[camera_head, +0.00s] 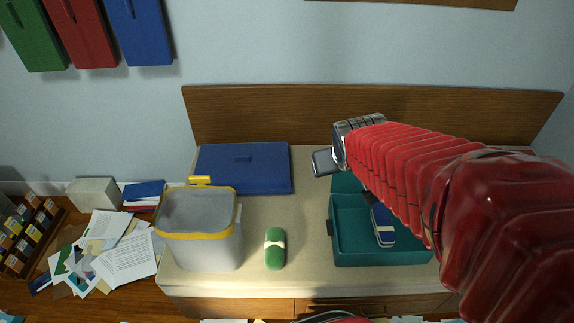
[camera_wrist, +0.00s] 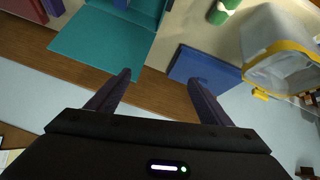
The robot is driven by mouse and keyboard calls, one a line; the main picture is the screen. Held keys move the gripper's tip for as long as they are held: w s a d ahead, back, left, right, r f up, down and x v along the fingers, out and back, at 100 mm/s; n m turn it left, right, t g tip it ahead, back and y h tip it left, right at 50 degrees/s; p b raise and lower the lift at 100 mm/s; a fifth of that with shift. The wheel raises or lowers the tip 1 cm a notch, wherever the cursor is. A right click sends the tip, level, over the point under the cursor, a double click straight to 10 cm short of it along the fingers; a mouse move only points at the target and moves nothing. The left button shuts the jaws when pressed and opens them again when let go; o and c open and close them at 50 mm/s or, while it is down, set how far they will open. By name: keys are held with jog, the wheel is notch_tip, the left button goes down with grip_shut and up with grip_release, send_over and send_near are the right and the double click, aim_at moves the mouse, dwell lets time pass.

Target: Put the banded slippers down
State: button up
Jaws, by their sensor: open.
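A blue banded pair, seemingly slippers (camera_head: 381,227), lies inside the teal box (camera_head: 346,246) with a pale band across it. A green item with a pale band (camera_head: 275,250) lies on the table left of the box; it also shows at the top of the wrist view (camera_wrist: 226,8). My gripper (camera_wrist: 158,79) is open, with nothing between its fingers. In the head view it is raised above the back of the table, near the teal box. The red arm hides the right part of the table and part of the box.
A grey bin with a yellow rim (camera_head: 163,236) stands at the table's left. A flat blue case (camera_head: 240,180) lies behind it. The table (camera_head: 303,225) is clear between the green item and teal box. Papers (camera_head: 110,250) lie left of the table.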

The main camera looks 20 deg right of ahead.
jog(key=s+a+r+n+g+y, duration=0.1)
jog(key=s+a+r, duration=0.3)
jog(key=s+a, duration=0.8)
jog(key=shift+s+a+r+y, duration=0.25)
jog(key=shift+s+a+y, duration=0.15)
jog(key=shift+s+y, duration=0.4)
jog(key=shift+w, duration=0.1)
